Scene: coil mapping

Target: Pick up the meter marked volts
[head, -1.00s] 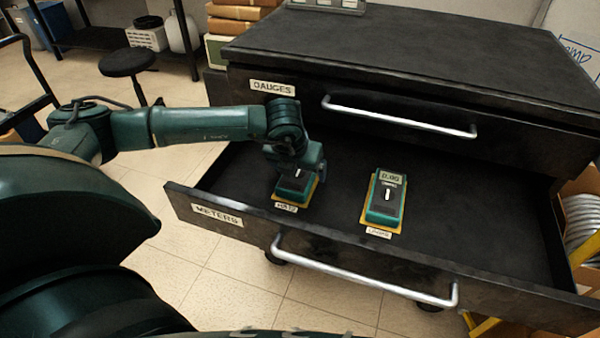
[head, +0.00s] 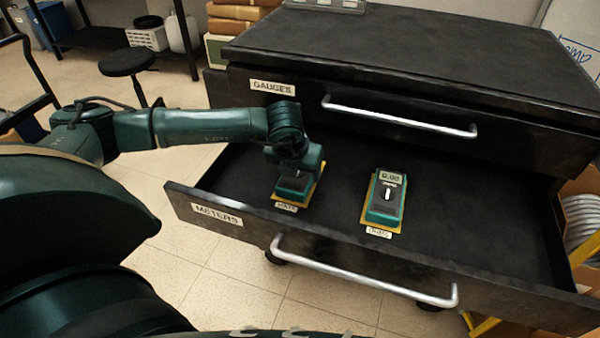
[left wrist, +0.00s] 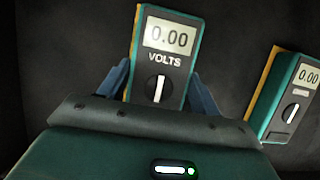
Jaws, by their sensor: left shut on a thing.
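The meter marked volts (head: 294,186) is teal with a yellow back and lies in the open drawer marked METERS, at its left side. In the left wrist view the volts meter (left wrist: 160,62) shows a 0.00 display, the word VOLTS and a dial. My left gripper (head: 293,177) is shut on it from above, with a blue finger on each side in the left wrist view (left wrist: 160,88). The gripper covers the meter's upper part in the head view. My right gripper is not in view.
The drawer's front has a long metal handle (head: 365,282). The closed GAUGES drawer (head: 400,118) is above. The drawer's right part is bare.

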